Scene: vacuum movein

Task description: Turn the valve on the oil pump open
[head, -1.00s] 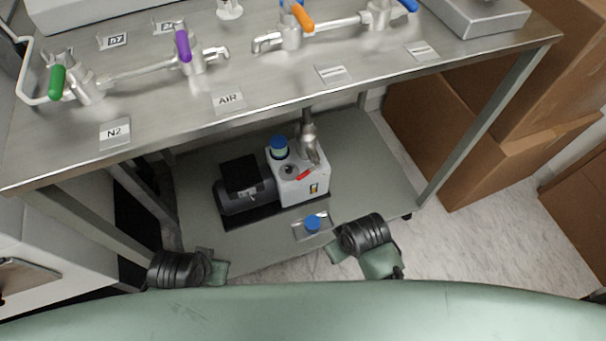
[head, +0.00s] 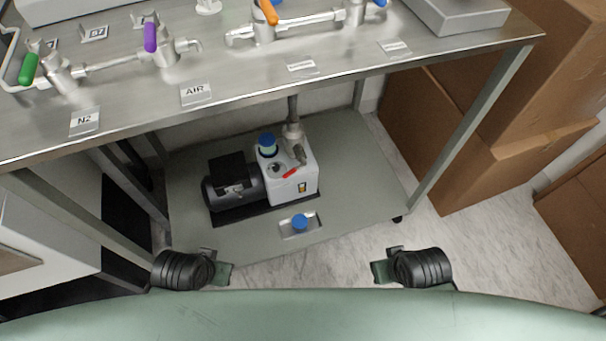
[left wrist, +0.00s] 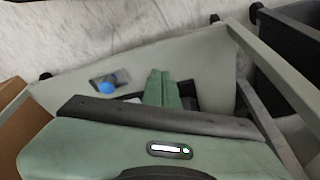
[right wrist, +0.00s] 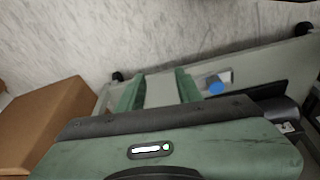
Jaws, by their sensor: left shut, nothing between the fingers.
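The oil pump (head: 292,184), a white block with a black motor on its left, stands on the grey lower shelf under the bench. Its small red valve handle (head: 289,173) sits on the top near the grey pipe fitting. My left gripper (head: 226,272) is in front of the shelf, left of the pump; its two fingers lie together in the left wrist view (left wrist: 161,88), empty. My right gripper (head: 378,272) is in front of the shelf, right of the pump; its fingers stand apart and empty in the right wrist view (right wrist: 160,90). Neither gripper touches the pump.
A blue knob (head: 300,222) on a small plate lies on the shelf before the pump. The steel bench top (head: 240,75) with several coloured valves overhangs the pump. A bench leg (head: 470,125) and cardboard boxes (head: 500,165) stand right. The shelf's front right is clear.

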